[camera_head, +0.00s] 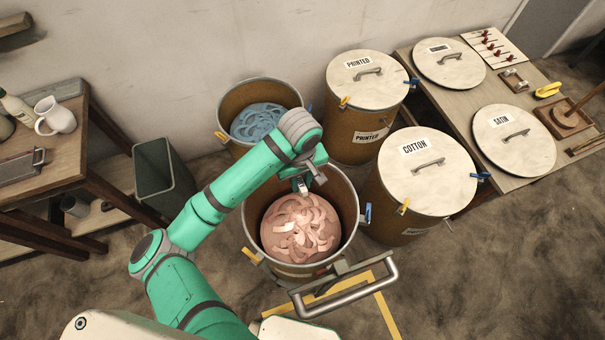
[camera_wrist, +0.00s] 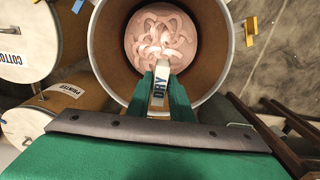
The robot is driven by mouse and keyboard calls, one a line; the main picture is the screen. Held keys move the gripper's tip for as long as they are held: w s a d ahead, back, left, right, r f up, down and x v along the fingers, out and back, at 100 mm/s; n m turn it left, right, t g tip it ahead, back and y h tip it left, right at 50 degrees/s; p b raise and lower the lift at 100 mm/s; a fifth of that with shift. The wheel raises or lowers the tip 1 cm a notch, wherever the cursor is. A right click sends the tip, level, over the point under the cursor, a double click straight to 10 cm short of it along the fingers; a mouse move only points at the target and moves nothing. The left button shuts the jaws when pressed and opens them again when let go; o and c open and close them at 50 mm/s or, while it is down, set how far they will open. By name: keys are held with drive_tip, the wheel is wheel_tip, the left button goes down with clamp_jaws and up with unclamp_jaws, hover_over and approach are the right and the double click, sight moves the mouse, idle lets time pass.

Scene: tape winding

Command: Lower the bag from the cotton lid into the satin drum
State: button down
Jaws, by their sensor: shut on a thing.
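My gripper (camera_wrist: 160,92) is shut on a small white bag marked DRY (camera_wrist: 158,86), seen between the green fingers in the wrist view. In the head view my gripper (camera_head: 301,184) hangs over the far inside of an open drum (camera_head: 347,205) holding coiled pink ribbon (camera_head: 300,228). The bag is above the ribbon; whether it touches is hard to tell. This drum's own label is mostly hidden. The lid marked SATIN (camera_head: 514,140) lies on the low table. The cotton lid (camera_head: 430,180) sits on its drum to the right, with no bag on it.
Another open drum (camera_head: 225,100) with blue ribbon stands behind. A closed printed drum (camera_head: 366,80) stands back right. A bench (camera_head: 75,180) and a grey bin (camera_head: 160,185) are at left. A metal handle bar (camera_head: 345,290) is in front. Clips sit on the drum rims.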

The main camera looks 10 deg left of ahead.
wheel_tip(320, 180, down, 9)
drive_tip(key=shift+s, duration=0.2)
idle(0.3)
drive_tip(key=shift+f, duration=0.2)
idle(0.5)
drive_tip(key=shift+f, duration=13.7)
